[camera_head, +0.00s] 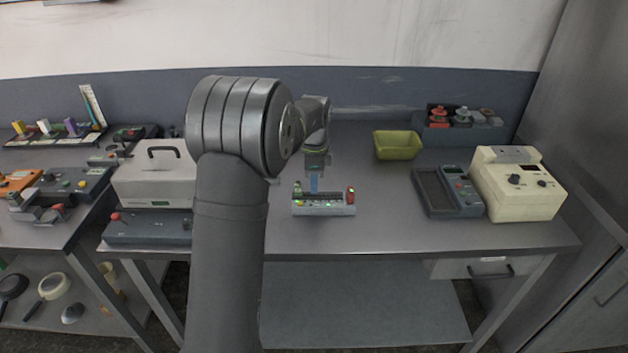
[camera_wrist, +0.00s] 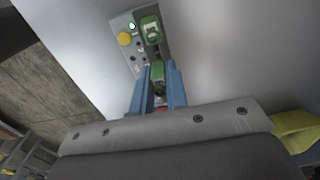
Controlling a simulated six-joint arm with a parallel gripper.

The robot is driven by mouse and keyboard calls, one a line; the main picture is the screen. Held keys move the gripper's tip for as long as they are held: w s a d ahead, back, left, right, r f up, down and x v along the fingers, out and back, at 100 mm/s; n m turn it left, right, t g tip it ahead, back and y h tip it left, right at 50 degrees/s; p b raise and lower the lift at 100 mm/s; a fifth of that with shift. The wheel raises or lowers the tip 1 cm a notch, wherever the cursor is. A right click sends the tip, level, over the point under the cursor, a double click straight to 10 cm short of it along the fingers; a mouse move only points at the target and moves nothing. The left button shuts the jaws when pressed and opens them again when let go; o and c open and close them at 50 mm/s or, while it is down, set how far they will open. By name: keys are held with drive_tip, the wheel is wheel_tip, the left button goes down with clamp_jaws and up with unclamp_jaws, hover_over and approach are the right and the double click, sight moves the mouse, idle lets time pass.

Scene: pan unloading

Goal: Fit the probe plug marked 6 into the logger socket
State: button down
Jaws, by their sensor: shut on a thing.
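The logger (camera_head: 322,210) is a small grey box with coloured parts on its top, in the middle of the bench. In the wrist view its grey panel (camera_wrist: 134,52) shows a yellow button and a green block (camera_wrist: 151,30). My gripper (camera_head: 314,190) points down over the logger. In the wrist view its blue fingers (camera_wrist: 158,70) are shut on a green plug (camera_wrist: 158,78). The plug is in line with the logger's panel; I cannot tell whether it touches. The number 6 is not readable, and the socket is not clearly visible.
A yellow-green bin (camera_head: 398,146) stands behind and right. A dark handheld meter (camera_head: 447,190) and a cream instrument (camera_head: 518,185) are at the right. A beige case (camera_head: 155,182) stands left, partly behind my arm. The bench is clear between logger and meter.

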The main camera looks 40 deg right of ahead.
drive_tip(key=shift+f, duration=0.9)
idle(0.6)
drive_tip(key=c, duration=1.3)
unclamp_jaws()
drive_tip(key=shift+c, duration=0.2)
wheel_tip(320, 180, up, 18)
drive_tip(key=shift+f, duration=0.25)
wheel_tip(320, 180, down, 18)
drive_tip(key=shift+r, duration=0.4)
